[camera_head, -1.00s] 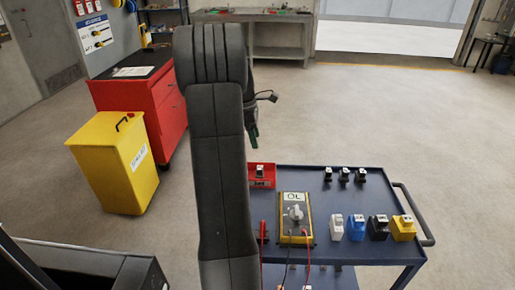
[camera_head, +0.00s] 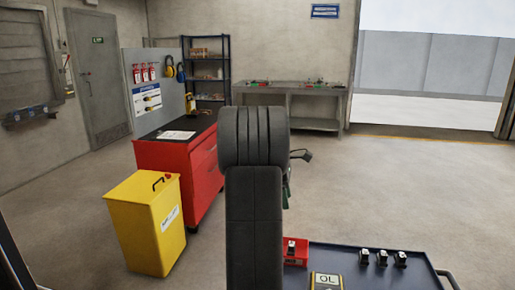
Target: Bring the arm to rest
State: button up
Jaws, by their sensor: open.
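My arm rises from the bottom of the head view as a dark, upright link with a thick ribbed top joint. My gripper (camera_head: 287,190) is behind this arm and mostly hidden. Only a small dark part and a green edge show at the arm's right side. The gripper is open, and nothing is seen in it. It appears above and left of the dark blue cart (camera_head: 340,254) in the picture.
A red cabinet (camera_head: 180,165) and a yellow bin (camera_head: 147,225) stand to the left. The cart carries a red box (camera_head: 296,251), a meter reading OL (camera_head: 326,281) and several small black items. A workbench (camera_head: 300,105) stands behind. Open floor lies right.

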jog(key=f, duration=0.3)
jog(key=d+f, duration=0.1)
jog(key=f, duration=0.3)
jog(key=d+f, duration=0.1)
jog(key=f, duration=0.3)
jog(key=shift+s+d+f, duration=0.15)
jog(key=shift+s+f, duration=0.1)
jog(key=shift+d+f, duration=0.1)
jog(key=shift+f, duration=0.15)
jog(key=shift+r+p, duration=1.55)
jog(key=shift+r, duration=0.15)
